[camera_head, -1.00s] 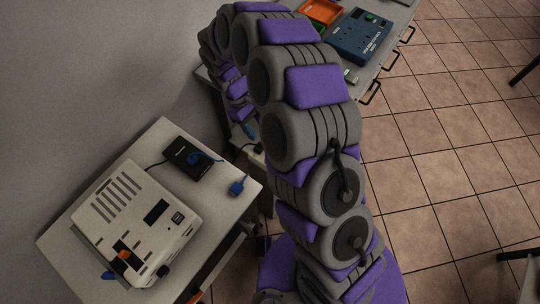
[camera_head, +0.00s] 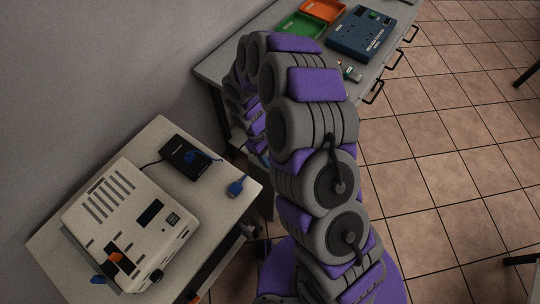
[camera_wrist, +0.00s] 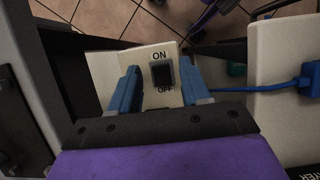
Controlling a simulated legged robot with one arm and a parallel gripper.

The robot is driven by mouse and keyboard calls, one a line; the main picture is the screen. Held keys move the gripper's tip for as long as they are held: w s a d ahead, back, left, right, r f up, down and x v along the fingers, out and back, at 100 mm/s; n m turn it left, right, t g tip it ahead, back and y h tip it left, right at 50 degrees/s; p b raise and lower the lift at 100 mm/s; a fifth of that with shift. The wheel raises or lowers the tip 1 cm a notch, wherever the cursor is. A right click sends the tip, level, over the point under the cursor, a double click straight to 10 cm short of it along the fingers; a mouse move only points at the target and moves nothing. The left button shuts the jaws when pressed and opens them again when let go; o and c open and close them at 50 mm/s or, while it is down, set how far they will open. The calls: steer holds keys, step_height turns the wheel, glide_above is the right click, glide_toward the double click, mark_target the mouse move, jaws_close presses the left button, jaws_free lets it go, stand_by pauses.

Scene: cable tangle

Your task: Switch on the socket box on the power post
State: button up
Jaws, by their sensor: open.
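In the wrist view a cream panel of the socket box (camera_wrist: 108,71) faces me. It bears a dark rocker switch (camera_wrist: 162,73) with ON printed above it and OFF below it. My gripper (camera_wrist: 160,66) is open, with one blue finger on each side of the switch and nothing held between them. I cannot tell whether the fingers touch the panel or which way the rocker is tilted. In the head view my own arm hides the gripper, and I cannot make out the socket box or the post there.
In the head view a white device (camera_head: 132,225) and black box (camera_head: 184,153) sit on a side table (camera_head: 60,253). A bench (camera_head: 236,62) holds trays and a blue unit (camera_head: 362,34).

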steer(key=shift+a, duration=0.15)
steer(key=shift+c, duration=0.4)
jaws_close()
steer(key=shift+s+d+r+t+y+p, duration=0.15)
steer(key=shift+d+t+y+p, duration=0.25)
steer(key=shift+p, duration=0.3)
steer(key=shift+s+d+t+y+p, duration=0.1)
steer(key=shift+s+t+y+p, duration=0.1)
steer(key=shift+t+y+p, duration=0.6)
steer(key=shift+y, duration=0.3)
